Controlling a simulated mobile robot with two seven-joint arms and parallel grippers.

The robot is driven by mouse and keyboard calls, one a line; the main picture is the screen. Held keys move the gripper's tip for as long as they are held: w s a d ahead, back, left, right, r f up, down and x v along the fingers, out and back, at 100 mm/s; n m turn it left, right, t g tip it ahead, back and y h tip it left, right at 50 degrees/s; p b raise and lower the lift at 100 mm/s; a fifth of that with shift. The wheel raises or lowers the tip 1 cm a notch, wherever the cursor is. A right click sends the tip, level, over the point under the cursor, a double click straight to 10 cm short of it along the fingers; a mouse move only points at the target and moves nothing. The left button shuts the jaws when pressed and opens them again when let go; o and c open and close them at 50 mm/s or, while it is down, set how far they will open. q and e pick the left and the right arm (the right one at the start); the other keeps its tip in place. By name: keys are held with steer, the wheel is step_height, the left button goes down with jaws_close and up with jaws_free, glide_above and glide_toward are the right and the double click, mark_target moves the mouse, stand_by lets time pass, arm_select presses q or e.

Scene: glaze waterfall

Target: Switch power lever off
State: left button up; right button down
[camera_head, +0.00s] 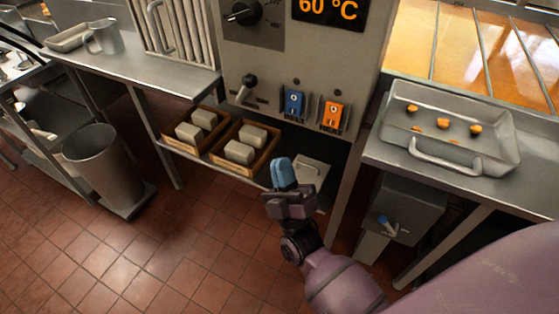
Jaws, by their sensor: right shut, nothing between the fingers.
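A grey lever with a round dark knob (248,82) sticks out of the front panel of the machine, left of the two rocker switches. Its label is too small to read, so I cannot tell if it is the power lever. Another lever with a blue handle (384,222) is on a grey box (403,206) under the right counter. My right gripper (284,173) has blue fingertips that are shut and empty. In the picture it is below the panel, in front of the low shelf, apart from both levers. My left gripper is out of view.
A blue switch (293,103) and an orange heat switch (332,115) sit on the panel under a display reading 60 °C (329,10). A metal tray (487,158) lies on the right counter. Tiled floor is free at front left.

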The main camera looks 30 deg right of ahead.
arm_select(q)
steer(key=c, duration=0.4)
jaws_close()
arm_select(e)
steer(key=s+d+f+m+g, duration=0.4)
steer(key=s+f+g, duration=0.5)
steer(key=s+f, duration=0.1)
steer(key=s+d+f+m+g+y, duration=0.1)
steer(key=s+d+f+m+g, duration=0.4)
steer(key=s+f+g, duration=0.3)
step_height(320, 180, down, 4)
steer(key=shift+s+d+r+g+y, duration=0.15)
steer(key=shift+s+g+y, duration=0.2)
steer(key=shift+s, duration=0.8)
